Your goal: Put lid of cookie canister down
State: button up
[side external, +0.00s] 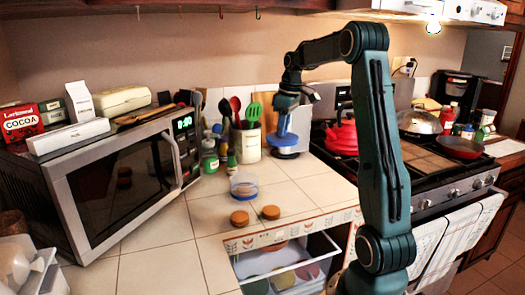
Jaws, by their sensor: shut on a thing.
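My gripper (284,113) is shut on the blue lid (283,139), at the back of the counter right of the utensil crock. The lid appears as a flat disc below the fingers. I cannot tell whether it touches the grey object beneath it. The cookie canister (244,186), low and clear with blue on it, stands uncovered on the tiled counter, in front and to the left of my gripper. Two brown cookies (239,218) (270,212) lie on the tiles near the counter's front edge.
A microwave (120,180) with boxes on top fills the left. A utensil crock (247,143) and bottles (209,158) stand behind the canister. A stove with a red kettle (342,137) is at right. An open drawer (285,268) juts out below. Tiles right of the canister are clear.

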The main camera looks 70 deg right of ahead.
notch_tip(320, 180, down, 16)
jog(key=shift+r, duration=0.25)
jog(key=shift+f, duration=0.1)
jog(key=shift+f, duration=2)
jog(key=shift+f, duration=0.1)
jog(key=o, duration=0.9)
jog(key=shift+o, duration=0.2)
notch_tip(320, 180, up, 12)
jog(key=s, duration=0.1)
jog(key=shift+s, duration=0.4)
